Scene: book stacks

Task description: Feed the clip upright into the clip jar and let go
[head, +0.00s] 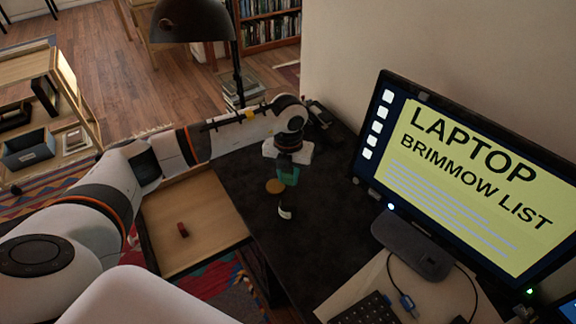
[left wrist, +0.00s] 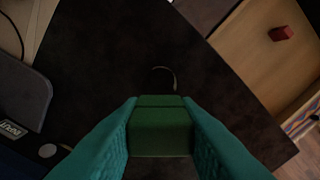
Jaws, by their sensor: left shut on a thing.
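My left gripper (head: 288,178) hangs over the dark desk top, fingers pointing down. In the left wrist view its teal fingers (left wrist: 160,130) are shut on a green block-like piece, which I take as the clip (left wrist: 160,127). In the head view the clip cannot be told apart from the fingers. Just below the gripper is a small dark thing with a white patch (head: 285,212), probably the clip jar. In the left wrist view a thin curved rim (left wrist: 166,74) shows just beyond the clip, and the rest is dark or hidden. The clip looks apart from the rim. My right gripper is not in view.
An open drawer (head: 205,205) at the desk's left holds a small red block (head: 183,230). A monitor (head: 470,170) and keyboard (head: 362,309) stand at right. A lamp (head: 190,20) rises behind. The dark desk around the jar looks clear.

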